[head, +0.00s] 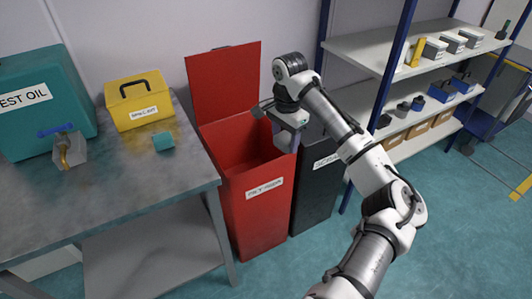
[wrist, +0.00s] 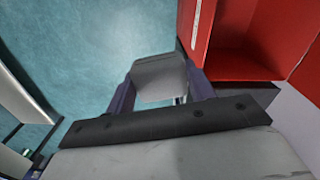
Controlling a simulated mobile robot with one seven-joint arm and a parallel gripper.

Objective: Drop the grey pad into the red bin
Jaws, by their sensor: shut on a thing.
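The grey pad (wrist: 158,78) shows in the wrist view between the two fingers of my gripper (wrist: 160,92), which is shut on it. In the head view my gripper (head: 286,138) is near the right edge of the red bin (head: 255,215), beside the black bin. I cannot clearly tell the pad from the fingers there. The bin's lid stands open at the back. In the wrist view the red bin (wrist: 240,55) is to the right of the pad, and blue-green floor shows behind the pad.
A black bin (head: 315,190) stands against the red bin's right side. A metal table (head: 120,190) at left holds a teal oil container (head: 45,105), a yellow box (head: 138,100) and a small teal block (head: 163,141). Shelves (head: 395,60) with boxes stand at right.

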